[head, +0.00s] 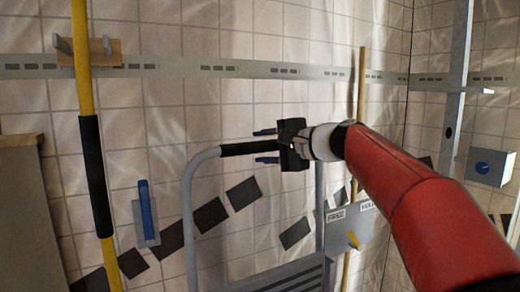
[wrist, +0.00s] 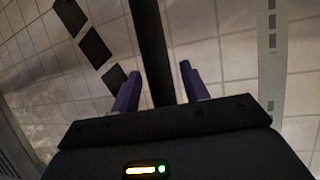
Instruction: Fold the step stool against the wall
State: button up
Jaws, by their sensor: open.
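The step stool (head: 191,230) has a grey tubular frame and stands in front of the tiled wall, at the bottom middle of the head view. A black grip (head: 245,148) covers its top bar, and a ribbed grey step (head: 290,276) shows below. My gripper (head: 265,146) is at the right part of the black grip, its fingers pointing left. In the wrist view the black grip (wrist: 151,50) runs between my two open, purple-looking fingers (wrist: 160,84), with a gap showing at each side. The stool's feet are out of view.
A yellow pole (head: 83,60) with a black sleeve stands at the left, by a wooden bracket. A slotted metal rail (head: 200,67) crosses the wall. A grey plate with a yellow lever (head: 353,240) is behind the stool's right side. A box with a blue knob (head: 490,168) is at the right.

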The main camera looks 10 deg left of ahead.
jog(key=v, duration=0.6)
jog(key=shift+d+f+b, duration=0.1)
jog(key=shift+d+b, duration=0.05)
jog(key=shift+b, duration=0.25)
